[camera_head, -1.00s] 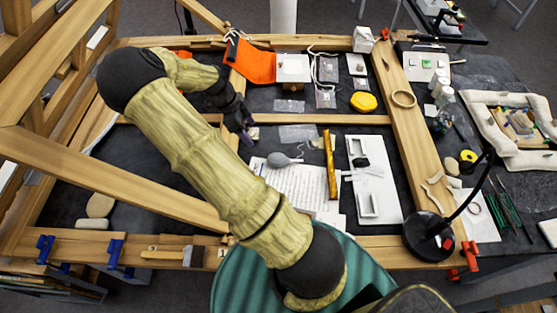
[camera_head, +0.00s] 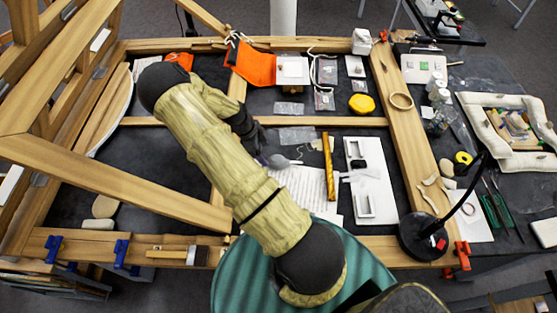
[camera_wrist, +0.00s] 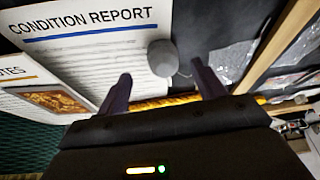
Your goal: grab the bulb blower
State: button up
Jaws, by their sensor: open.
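The bulb blower (camera_head: 279,161) is a small grey bulb with a thin nozzle pointing right, lying at the top edge of the printed papers in the head view. In the wrist view the grey bulb (camera_wrist: 162,57) shows end-on beside the condition report, just past and between the fingertips. My gripper (camera_wrist: 161,72) is open and empty, its two dark fingers spread apart. In the head view my gripper (camera_head: 259,156) is just left of the bulb, partly hidden behind my arm. I cannot tell whether a finger touches the bulb.
The condition report (camera_wrist: 95,50) lies beside the bulb. A gilt strip (camera_head: 328,168) and a white tray (camera_head: 379,190) stand to its right. A wooden crossbar (camera_head: 330,121) runs behind, and a wooden frame surrounds the dark work area. A black lamp (camera_head: 427,235) stands at right front.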

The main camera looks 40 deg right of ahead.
aim_at(271, 159)
jog(key=shift+x, duration=0.8)
jog(key=shift+s+d+f+p, duration=0.15)
jog(key=shift+d+f+p, duration=0.2)
jog(key=shift+p, duration=0.4)
jog(key=shift+p+x, duration=1.15)
jog(key=shift+x, duration=1)
jog(key=c, duration=1.1)
